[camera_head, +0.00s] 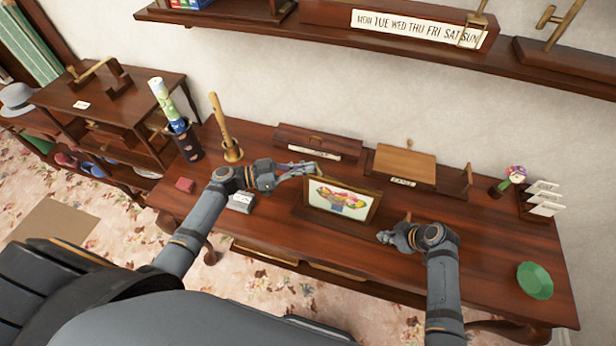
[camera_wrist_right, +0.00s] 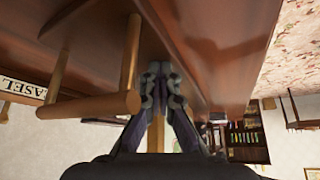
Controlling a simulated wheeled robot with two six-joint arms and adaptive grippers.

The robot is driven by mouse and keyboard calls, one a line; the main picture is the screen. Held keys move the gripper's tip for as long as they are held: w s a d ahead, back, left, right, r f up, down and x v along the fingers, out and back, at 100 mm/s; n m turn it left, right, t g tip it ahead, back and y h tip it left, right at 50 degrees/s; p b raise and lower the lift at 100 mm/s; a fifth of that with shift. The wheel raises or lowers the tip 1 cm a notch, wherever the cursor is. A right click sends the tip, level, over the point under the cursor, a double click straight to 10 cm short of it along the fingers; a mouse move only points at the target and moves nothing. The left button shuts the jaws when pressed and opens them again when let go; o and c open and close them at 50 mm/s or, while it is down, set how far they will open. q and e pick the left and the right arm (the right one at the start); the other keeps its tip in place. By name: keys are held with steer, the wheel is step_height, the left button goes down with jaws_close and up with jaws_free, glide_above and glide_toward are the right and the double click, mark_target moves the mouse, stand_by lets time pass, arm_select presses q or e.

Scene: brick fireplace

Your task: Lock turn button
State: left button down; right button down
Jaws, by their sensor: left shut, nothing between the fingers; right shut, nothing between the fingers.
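I cannot say for sure which part is the turn button. A framed colourful picture (camera_head: 342,198) leans on a dark wooden stand at the table's middle. My left gripper (camera_head: 312,168) is shut and empty at the frame's upper left corner; whether it touches cannot be told. My right gripper (camera_head: 383,237) is shut and empty, low over the table to the right of the frame. A small wooden peg (camera_head: 408,216) stands just behind it. In the right wrist view, the shut fingertips (camera_wrist_right: 160,72) are close beside wooden rods (camera_wrist_right: 90,106), apparently part of a wooden piece.
Behind the frame stand a wooden easel block (camera_head: 404,165) with a label and a long dark box (camera_head: 320,143). White cards (camera_head: 545,198) stand at the back right. A small grey box (camera_head: 241,202) lies near my left arm.

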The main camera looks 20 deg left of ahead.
arm_select(q)
steer(key=shift+w+m+g+h, duration=0.3)
steer(key=shift+m+g, duration=0.25)
steer(key=shift+g, duration=0.25)
steer(key=shift+w+m+g+h, duration=0.2)
steer(key=shift+m+g+h, duration=0.3)
steer(key=shift+g, duration=0.3)
stand_by(0.9)
steer(key=shift+a, duration=0.15)
